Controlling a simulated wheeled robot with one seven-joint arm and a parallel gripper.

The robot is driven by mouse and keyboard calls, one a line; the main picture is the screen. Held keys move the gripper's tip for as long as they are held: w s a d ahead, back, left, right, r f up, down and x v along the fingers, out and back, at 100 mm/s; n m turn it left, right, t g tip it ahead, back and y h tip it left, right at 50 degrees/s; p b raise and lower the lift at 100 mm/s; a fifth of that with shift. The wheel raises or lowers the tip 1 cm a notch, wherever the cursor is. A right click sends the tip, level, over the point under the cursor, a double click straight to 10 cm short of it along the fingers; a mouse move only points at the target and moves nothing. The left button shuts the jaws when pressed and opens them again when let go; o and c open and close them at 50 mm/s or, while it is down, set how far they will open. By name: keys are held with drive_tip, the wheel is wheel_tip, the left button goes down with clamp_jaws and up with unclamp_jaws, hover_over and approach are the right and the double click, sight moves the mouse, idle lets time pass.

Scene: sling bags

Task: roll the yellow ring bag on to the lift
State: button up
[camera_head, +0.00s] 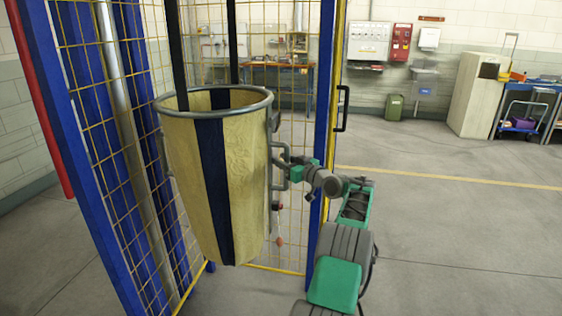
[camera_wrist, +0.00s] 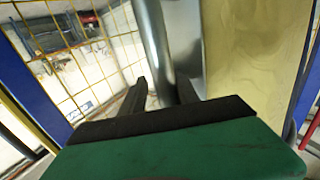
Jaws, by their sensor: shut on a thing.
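The yellow ring bag (camera_head: 245,175) hangs upright from dark straps in the head view, with a grey metal ring (camera_head: 215,113) around its open top and a dark blue stripe down its front. A grey handle (camera_head: 284,182) is on its right side. My gripper (camera_head: 285,158) is shut on this handle. In the wrist view, the dark fingers (camera_wrist: 163,90) stand either side of a grey metal bar (camera_wrist: 154,35), with the bag's yellow cloth (camera_wrist: 245,55) just to the right. What I take as the lift, a blue-post cage (camera_head: 325,110) with yellow mesh, surrounds the bag; its floor is mostly hidden.
An open mesh gate edge with a black handle (camera_head: 343,108) stands right behind my arm. A grey cabinet (camera_head: 476,95), a green bin (camera_head: 394,107) and a trolley (camera_head: 521,112) stand far back. The grey floor on the right is clear.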

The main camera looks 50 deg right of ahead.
idle(0.4)
drive_tip(key=s+b, duration=0.1)
drive_tip(key=s, duration=0.6)
drive_tip(key=shift+s+a, duration=0.4)
idle(0.6)
